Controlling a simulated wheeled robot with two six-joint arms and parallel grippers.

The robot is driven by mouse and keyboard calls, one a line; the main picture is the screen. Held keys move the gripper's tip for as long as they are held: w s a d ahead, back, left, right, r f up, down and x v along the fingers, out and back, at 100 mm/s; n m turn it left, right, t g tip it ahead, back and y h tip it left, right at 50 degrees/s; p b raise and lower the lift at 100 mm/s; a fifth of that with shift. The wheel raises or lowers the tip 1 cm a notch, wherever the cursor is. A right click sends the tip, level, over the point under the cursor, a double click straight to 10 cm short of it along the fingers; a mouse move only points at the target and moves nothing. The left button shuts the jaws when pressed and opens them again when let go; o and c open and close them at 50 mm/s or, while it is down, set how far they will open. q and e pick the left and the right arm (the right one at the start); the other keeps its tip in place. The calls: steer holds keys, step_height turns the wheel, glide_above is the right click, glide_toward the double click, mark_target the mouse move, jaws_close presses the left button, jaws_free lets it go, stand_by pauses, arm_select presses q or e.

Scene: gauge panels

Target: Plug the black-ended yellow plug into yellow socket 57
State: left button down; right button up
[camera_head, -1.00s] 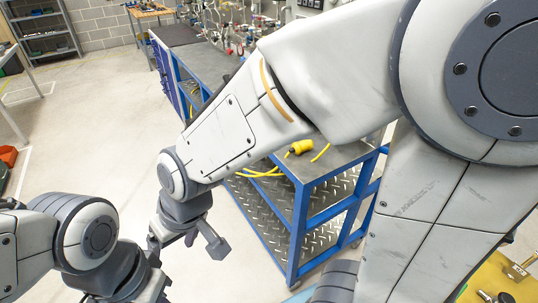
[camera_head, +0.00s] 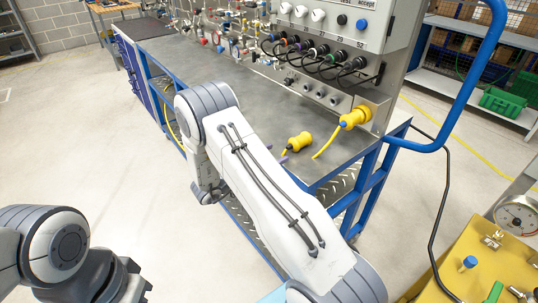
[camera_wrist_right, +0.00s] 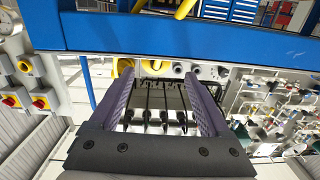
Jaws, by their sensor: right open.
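A yellow plug (camera_head: 300,141) lies on the grey bench top (camera_head: 225,72) in the head view, with yellow cable beside it. A second yellow plug (camera_head: 354,118) with a blue end sits at a box on the panel's lower right. Socket number 57 is not readable. My right gripper is mostly hidden behind its arm in the head view. In the right wrist view my right gripper (camera_wrist_right: 166,77) is open, with nothing between its purple fingers. My left gripper (camera_head: 128,284) is low at the left, its jaws unclear.
The panel (camera_head: 335,35) has several black-cabled plugs and a row of grey sockets (camera_head: 320,93). A blue rail (camera_head: 475,75) curves at right. A yellow case (camera_head: 470,255) with a gauge stands at lower right. Open floor lies left of the bench.

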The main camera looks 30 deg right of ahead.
mark_target(300, 141)
steer(key=shift+s+d+g, duration=0.2)
steer(key=shift+d+g, duration=0.1)
steer(key=shift+d, duration=0.1)
steer(key=shift+w+d, duration=0.15)
steer(key=shift+d, duration=1.55)
steer(key=shift+w+d, duration=0.15)
steer(key=shift+d, duration=1.6)
steer(key=shift+w+d, duration=0.15)
steer(key=shift+d, duration=1.55)
jaws_close()
